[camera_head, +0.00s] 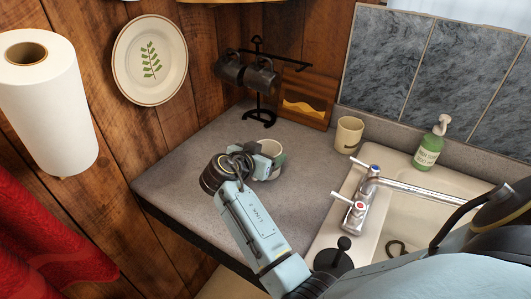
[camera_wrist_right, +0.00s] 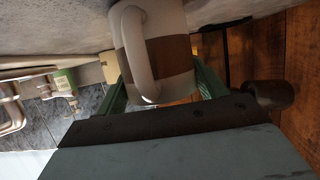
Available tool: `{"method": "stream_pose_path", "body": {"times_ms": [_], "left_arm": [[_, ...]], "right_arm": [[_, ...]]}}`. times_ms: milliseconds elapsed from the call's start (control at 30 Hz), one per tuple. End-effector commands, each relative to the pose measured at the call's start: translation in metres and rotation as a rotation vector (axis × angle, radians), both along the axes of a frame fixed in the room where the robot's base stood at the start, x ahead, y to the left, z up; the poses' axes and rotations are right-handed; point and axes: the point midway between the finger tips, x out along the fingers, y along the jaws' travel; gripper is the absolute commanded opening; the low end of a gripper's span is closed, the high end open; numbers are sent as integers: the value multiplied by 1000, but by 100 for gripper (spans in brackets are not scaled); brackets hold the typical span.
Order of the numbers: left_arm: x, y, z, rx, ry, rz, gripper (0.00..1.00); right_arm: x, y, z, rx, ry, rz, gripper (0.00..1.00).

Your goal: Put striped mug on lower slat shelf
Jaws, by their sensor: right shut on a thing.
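The striped mug (camera_wrist_right: 172,45) is white with brown blocks and a handle, and it fills the top middle of the right wrist view. In the head view the mug (camera_head: 272,148) is at the counter's middle, partly hidden by my right gripper (camera_head: 264,160). The right gripper's green fingers are shut on the mug, one on each side. I cannot tell whether the mug touches the counter. My left gripper is not in view. A wooden edge (camera_head: 230,1) shows at the top of the head view; I cannot tell whether it is the slat shelf.
On the grey counter (camera_head: 190,180) stand a dark mug rack (camera_head: 258,85) with dark mugs, a wooden napkin-like holder (camera_head: 306,98) and a cream cup (camera_head: 348,134). A tap (camera_head: 370,180), sink (camera_head: 400,215) and green soap bottle (camera_head: 429,148) are at right. Paper towel (camera_head: 55,110) hangs left.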

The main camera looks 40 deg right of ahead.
Motion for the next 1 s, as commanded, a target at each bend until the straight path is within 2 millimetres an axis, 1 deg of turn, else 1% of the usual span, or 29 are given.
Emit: {"method": "stream_pose_path", "body": {"times_ms": [100, 233, 267, 400, 433, 667, 800, 867, 1000], "left_arm": [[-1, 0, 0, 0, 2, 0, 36], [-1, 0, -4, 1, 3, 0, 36], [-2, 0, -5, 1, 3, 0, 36], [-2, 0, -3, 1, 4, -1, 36], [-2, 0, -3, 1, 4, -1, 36], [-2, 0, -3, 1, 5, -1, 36], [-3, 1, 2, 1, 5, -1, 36], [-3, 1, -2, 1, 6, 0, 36], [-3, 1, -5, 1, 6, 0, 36]], "right_arm": [[0, 0, 1, -1, -2, 1, 39], [0, 0, -3, -1, -2, -1, 39], [0, 0, -4, 0, 0, 0, 72], [0, 0, -2, 0, 0, 0, 90], [0, 0, -2, 0, 0, 0, 92], [0, 0, -2, 0, 0, 0, 92], [0, 1, 3, 0, 0, 0, 92], [-3, 9, 4, 2, -2, 1, 92], [-12, 31, 13, 2, -1, 1, 92]]}}
